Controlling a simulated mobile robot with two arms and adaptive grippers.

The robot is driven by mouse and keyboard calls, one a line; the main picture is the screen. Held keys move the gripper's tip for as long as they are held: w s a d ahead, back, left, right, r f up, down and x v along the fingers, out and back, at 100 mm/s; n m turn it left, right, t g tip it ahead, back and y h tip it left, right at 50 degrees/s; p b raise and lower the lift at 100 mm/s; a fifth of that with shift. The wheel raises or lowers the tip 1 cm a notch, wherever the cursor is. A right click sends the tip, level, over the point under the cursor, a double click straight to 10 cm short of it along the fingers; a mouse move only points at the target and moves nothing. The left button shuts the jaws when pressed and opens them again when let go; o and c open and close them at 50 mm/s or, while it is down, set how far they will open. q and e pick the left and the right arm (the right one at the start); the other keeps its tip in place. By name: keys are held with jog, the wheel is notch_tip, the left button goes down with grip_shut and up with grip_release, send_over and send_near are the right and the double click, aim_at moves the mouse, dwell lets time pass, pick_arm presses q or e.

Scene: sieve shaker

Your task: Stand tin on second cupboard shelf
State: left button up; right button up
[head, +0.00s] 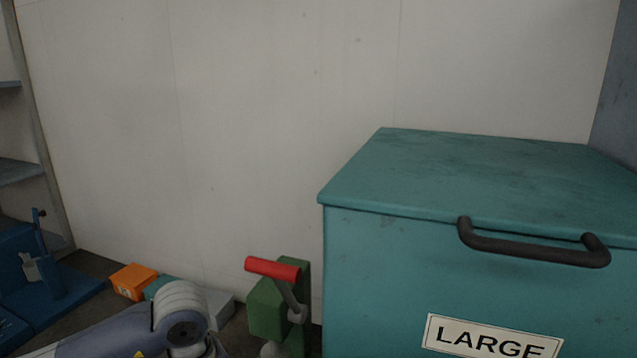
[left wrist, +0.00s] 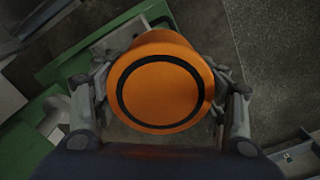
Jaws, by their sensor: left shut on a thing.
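An orange round tin (left wrist: 160,85) with a black ring on its end fills the middle of the left wrist view. My left gripper (left wrist: 161,78) is shut on it, one finger on each side. The tin's far side is hidden. In the head view my left arm shows at the bottom, but the gripper and the tin are out of sight. Grey-blue shelves (head: 18,171) stand at the far left edge of the head view, cut off by the frame; I cannot tell whether they belong to the cupboard. My right gripper is not in view.
A large teal bin (head: 480,180) with a dark handle, labelled LARGE, fills the right. A green device (head: 268,306) with a red handle stands beside it. A small orange box (head: 134,281) and a blue device (head: 45,275) are at lower left. A pale wall (head: 230,120) is behind.

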pick_arm(q)
jog(key=s+a+r+m, duration=0.1)
jog(key=s+r+m, duration=0.1)
jog(key=s+m, duration=0.4)
jog(key=shift+s+a+r+m, duration=0.2)
jog(key=shift+a+m, duration=0.2)
jog(key=shift+m, duration=0.5)
